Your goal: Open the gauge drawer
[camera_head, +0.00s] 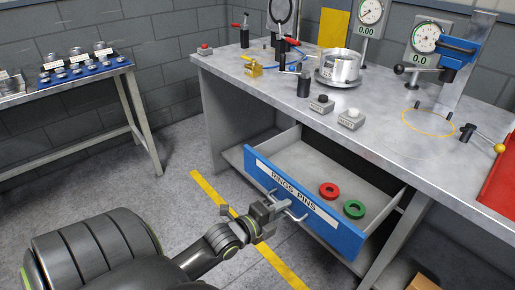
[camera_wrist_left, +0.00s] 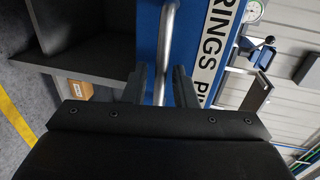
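The gauge drawer (camera_head: 310,205), with a blue front labelled "RINGS PINS", stands pulled out from under the metal bench. A red ring (camera_head: 329,190) and a green ring (camera_head: 354,209) lie inside it. My left gripper (camera_head: 277,205) is at the drawer's metal bar handle (camera_head: 297,214). In the left wrist view the handle bar (camera_wrist_left: 167,40) runs between the two fingers of my left gripper (camera_wrist_left: 160,85), with small gaps beside it, so the fingers look open around it. The blue drawer front (camera_wrist_left: 190,45) is just beyond. My right gripper is not in view.
The bench top (camera_head: 290,110) carries gauges, a silver cylinder (camera_head: 341,66), small blocks and a red tray (camera_head: 499,178) at the right edge. A side table (camera_head: 75,72) with small parts stands at left. A cardboard box (camera_head: 423,283) is on the floor. Floor left of the drawer is clear.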

